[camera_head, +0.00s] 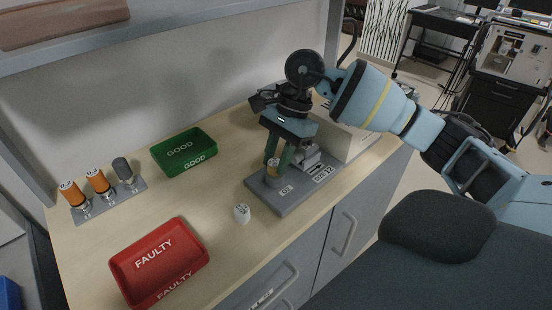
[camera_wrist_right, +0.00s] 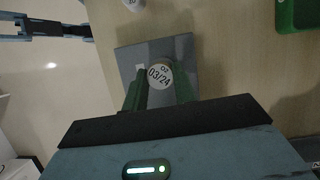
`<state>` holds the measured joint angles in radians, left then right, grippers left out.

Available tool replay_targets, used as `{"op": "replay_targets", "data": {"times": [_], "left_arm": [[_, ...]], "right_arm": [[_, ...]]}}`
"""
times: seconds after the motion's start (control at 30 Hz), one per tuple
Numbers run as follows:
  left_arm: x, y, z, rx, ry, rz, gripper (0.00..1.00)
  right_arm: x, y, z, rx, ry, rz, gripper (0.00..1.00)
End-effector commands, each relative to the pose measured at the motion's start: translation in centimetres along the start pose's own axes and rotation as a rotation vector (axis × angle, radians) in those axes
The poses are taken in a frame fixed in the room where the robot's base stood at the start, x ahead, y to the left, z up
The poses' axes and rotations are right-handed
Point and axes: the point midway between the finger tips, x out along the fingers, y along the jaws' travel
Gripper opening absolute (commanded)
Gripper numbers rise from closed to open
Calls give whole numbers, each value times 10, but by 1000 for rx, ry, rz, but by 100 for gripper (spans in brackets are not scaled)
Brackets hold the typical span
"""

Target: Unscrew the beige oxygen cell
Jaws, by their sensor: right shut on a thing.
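The beige oxygen cell (camera_head: 272,172) sits upright at the O2 port of the grey block (camera_head: 300,193). In the right wrist view its round pale top (camera_wrist_right: 160,75) reads "O2 03/24". My right gripper (camera_head: 277,168) comes down from above, with its green fingers shut on the sides of the cell. In the right wrist view the fingers (camera_wrist_right: 158,92) lie on either side of it and hide part of its sides. The thread under the cell is hidden.
A small white cap-like piece (camera_head: 242,213) stands on the wooden counter (camera_head: 225,240). A green GOOD tray (camera_head: 205,168) and a red FAULTY tray (camera_head: 193,266) lie to the left. A grey rack (camera_head: 108,202) holds two orange cells and a grey one. A pale box (camera_head: 345,138) stands behind the block.

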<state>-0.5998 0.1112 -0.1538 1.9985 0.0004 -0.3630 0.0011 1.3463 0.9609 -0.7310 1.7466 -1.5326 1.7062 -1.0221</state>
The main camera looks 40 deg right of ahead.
Motion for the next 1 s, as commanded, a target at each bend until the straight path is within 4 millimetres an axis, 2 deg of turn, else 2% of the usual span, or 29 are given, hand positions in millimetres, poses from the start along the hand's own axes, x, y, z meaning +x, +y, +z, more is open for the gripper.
{"op": "replay_targets", "data": {"times": [0.4,1.0], "left_arm": [[6,0,17,-3,-27,2,0],[5,1,18,-4,-28,2,0]], "right_arm": [[0,-2,0,-214,-1,89,7],[-1,-1,0,-219,0,91,7]]}}
